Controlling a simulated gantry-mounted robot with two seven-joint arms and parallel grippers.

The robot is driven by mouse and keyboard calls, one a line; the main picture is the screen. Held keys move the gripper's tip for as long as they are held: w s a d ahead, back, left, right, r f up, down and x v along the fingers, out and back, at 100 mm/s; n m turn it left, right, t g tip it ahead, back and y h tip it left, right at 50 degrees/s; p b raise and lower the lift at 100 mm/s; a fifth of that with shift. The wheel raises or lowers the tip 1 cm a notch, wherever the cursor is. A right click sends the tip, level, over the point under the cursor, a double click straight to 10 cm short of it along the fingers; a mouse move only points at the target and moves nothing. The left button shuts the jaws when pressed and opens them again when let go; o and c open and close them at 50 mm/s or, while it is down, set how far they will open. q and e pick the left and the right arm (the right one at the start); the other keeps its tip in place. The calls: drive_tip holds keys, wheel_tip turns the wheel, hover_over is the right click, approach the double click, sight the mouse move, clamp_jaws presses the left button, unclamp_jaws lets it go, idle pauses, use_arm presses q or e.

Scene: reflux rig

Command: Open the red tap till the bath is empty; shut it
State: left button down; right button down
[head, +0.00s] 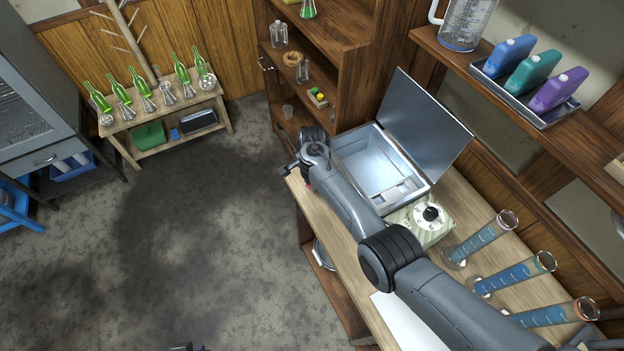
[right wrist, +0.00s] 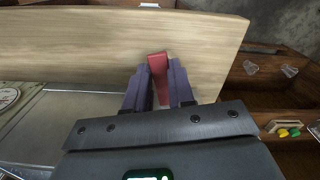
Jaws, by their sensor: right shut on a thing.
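The metal bath (head: 345,143) stands on the wooden bench with its grey lid (head: 424,122) raised. Its inside looks pale and shiny; I cannot tell how much liquid is in it. My right gripper (head: 306,182) reaches down at the bench's left edge, beside the bath, mostly hidden by its own arm in the head view. In the right wrist view my right gripper (right wrist: 158,82) is shut on the red tap (right wrist: 158,65), whose handle shows between the two fingers. Only a small dark part at the bottom edge of the head view may be my left gripper (head: 188,347).
A dial box (head: 425,220) sits in front of the bath. Several blue-filled cylinders (head: 515,275) stand at the bench's right. A shelf with coloured bottles (head: 530,73) hangs above. A low rack with green bottles (head: 170,115) stands far left. The floor (head: 200,230) is clear.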

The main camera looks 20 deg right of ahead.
drive_tip(key=c, duration=1)
unclamp_jaws()
drive_tip(key=shift+o, duration=0.2)
wheel_tip(320, 180, up, 11)
drive_tip(key=p, duration=0.1)
drive_tip(key=shift+p, duration=0.4)
